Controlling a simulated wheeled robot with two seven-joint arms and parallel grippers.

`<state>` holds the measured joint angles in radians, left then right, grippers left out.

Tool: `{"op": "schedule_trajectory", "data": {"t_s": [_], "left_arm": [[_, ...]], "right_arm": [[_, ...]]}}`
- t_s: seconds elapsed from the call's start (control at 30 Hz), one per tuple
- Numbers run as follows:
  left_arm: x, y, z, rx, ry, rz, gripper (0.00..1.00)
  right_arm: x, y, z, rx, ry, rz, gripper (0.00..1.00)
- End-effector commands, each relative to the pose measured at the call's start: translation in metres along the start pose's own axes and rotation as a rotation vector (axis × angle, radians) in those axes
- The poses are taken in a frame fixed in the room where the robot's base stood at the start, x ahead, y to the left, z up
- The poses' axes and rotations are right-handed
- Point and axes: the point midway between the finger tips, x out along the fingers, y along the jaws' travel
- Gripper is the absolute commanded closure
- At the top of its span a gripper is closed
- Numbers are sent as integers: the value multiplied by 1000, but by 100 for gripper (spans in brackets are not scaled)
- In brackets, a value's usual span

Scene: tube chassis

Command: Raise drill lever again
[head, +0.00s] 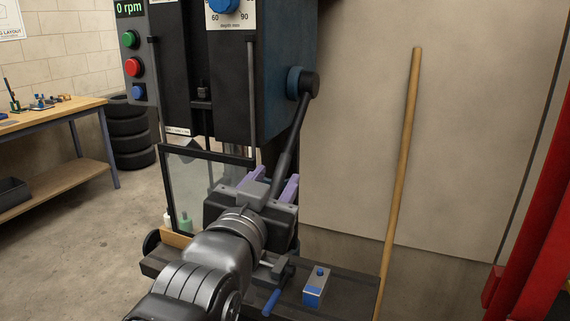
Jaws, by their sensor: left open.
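The drill press (276,70) stands in the middle, with its dark lever (293,140) hanging down and slightly left from a blue and black hub (304,83) on its right side. My left gripper (273,180) is in front of the lever's lower end, with its purple fingers apart. In the picture the lever's lower end runs between the fingers; the gripper body hides its tip, and I cannot tell whether they touch. My right gripper is out of view.
A clear guard (190,185) hangs left of my gripper. A vise with a blue handle (271,302) and a small grey-blue box (316,287) are on the drill table (345,290). A wooden pole (402,170) leans at the right. Open floor lies left.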

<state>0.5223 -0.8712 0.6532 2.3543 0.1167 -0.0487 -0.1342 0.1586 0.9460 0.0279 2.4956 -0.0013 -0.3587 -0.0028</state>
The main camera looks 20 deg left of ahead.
Motion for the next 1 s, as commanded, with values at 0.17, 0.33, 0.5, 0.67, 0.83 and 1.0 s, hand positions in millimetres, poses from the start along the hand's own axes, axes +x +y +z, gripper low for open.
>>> {"op": "schedule_trajectory", "data": {"t_s": [0.17,0.33,0.5,0.67,0.83,1.0], "left_arm": [[27,-1,0,-2,-5,-1,59],[52,-1,0,-2,-3,-2,59],[65,-1,0,-1,-1,-1,59],[66,0,0,-1,1,0,59],[66,0,0,-1,1,0,63],[66,0,0,-1,0,0,77]], "right_arm": [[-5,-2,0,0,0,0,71],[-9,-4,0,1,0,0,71],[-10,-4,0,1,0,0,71],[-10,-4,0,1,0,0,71],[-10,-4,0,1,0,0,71],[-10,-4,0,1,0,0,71]]}}
